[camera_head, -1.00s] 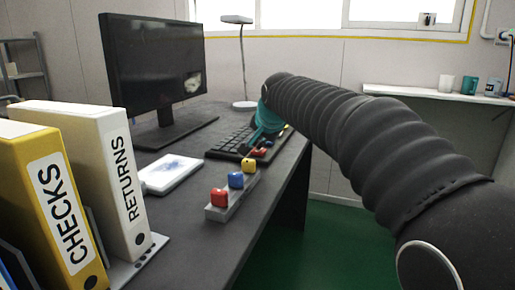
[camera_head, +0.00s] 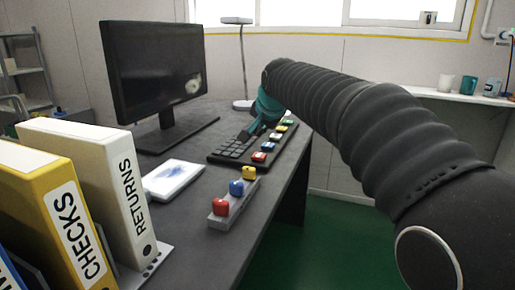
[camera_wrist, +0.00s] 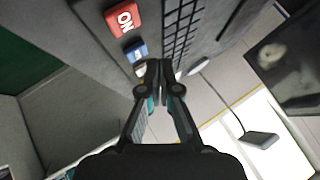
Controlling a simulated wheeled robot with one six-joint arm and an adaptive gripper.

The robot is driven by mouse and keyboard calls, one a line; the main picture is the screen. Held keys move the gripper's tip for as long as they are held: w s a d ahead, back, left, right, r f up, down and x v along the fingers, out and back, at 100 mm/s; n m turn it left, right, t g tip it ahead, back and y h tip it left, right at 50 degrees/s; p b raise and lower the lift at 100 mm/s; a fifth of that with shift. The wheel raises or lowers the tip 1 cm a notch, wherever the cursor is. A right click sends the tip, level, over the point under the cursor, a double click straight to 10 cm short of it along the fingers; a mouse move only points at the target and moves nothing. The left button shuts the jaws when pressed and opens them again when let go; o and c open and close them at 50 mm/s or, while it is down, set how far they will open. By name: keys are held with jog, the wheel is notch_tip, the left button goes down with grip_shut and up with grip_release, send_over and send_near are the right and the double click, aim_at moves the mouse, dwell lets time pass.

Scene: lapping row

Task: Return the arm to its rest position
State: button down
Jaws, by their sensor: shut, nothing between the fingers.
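My arm (camera_head: 375,125), in a black ribbed sleeve, reaches from the right side over the desk (camera_head: 215,245). My gripper (camera_head: 246,134), with teal parts, is shut and empty, pointing down close to the keyboard (camera_head: 228,152) in the head view. Whether it touches anything there cannot be told. In the wrist view, the fingers of my gripper (camera_wrist: 159,70) are together beside a row of coloured keycaps, with a red keycap (camera_wrist: 124,18) reading "ON" and a blue keycap (camera_wrist: 136,50). Part of the keyboard is hidden behind the gripper.
A monitor (camera_head: 155,70) and lamp (camera_head: 243,60) stand behind. A grey holder (camera_head: 240,206) with red, blue and yellow pieces and a white tablet (camera_head: 172,179) lie nearer. Binders (camera_head: 85,185) stand at left. Mugs sit on a wall shelf (camera_head: 440,93). Green floor (camera_head: 330,240) is clear at right.

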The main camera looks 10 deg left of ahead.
jog(key=shift+r, duration=0.6)
jog(key=shift+f, duration=0.1)
jog(key=s+d+f+n+h, duration=0.1)
jog(key=s+d+f, duration=0.1)
jog(key=s+d, duration=0.65)
jog(key=s+d+f+h, duration=0.1)
jog(key=s+d, duration=0.5)
jog(key=d, duration=0.5)
jog(key=s+d+f+n+g+h, duration=0.1)
jog(key=s+d+f, duration=0.4)
jog(key=s, duration=0.5)
jog(key=s+d+f+n+g+h, duration=0.1)
jog(key=s+d+f, duration=0.5)
jog(key=s+f, duration=0.3)
jog(key=shift+s+d+p, duration=0.25)
jog(key=shift+s+p, duration=0.2)
jog(key=shift+s, duration=0.3)
jog(key=shift+f, duration=0.1)
